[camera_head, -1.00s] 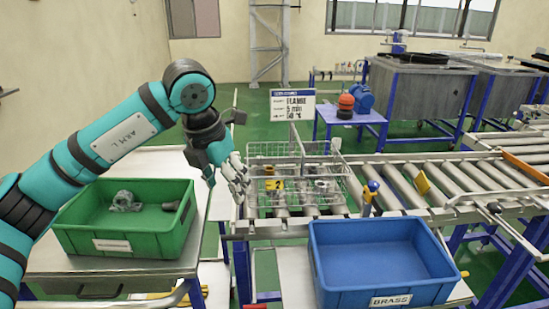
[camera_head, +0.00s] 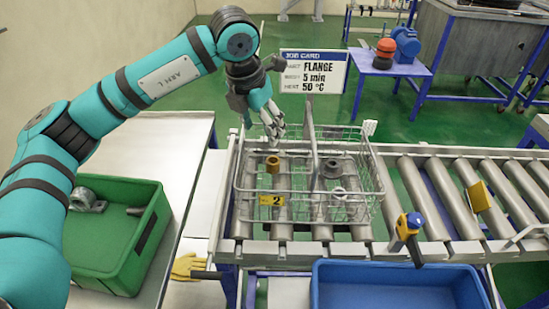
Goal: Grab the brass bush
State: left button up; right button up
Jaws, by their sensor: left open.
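The brass bush (camera_head: 272,164), a small brown-gold ring, stands in the left half of the wire basket (camera_head: 379,197) on the roller conveyor. My left gripper (camera_head: 272,127) is open and empty. It points down near the basket's back left side, appearing above and behind the bush and apart from it. Grey metal parts, among them a flange (camera_head: 332,168) and a ring (camera_head: 339,192), lie in the basket's right half. My right gripper is out of view.
A blue bin (camera_head: 395,290) stands in front of the conveyor. A green bin (camera_head: 125,255) with grey parts is on the left bench. A job card sign (camera_head: 313,72) rises behind the basket.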

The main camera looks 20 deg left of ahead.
aim_at(273, 160)
pick_arm(q)
jog(key=p+x, duration=0.2)
jog(key=x, duration=0.6)
jog(key=shift+w+d+f+p, duration=0.1)
jog(key=shift+f+p, duration=0.1)
jog(key=shift+p, duration=0.15)
jog(key=p+x, duration=0.2)
jog(key=x, duration=0.1)
jog(key=shift+w+d+f, duration=0.1)
jog(key=shift+d+f, duration=0.1)
jog(key=shift+f, duration=0.1)
jog(key=shift+w+f, duration=0.2)
jog(key=shift+f, duration=0.35)
grip_shut()
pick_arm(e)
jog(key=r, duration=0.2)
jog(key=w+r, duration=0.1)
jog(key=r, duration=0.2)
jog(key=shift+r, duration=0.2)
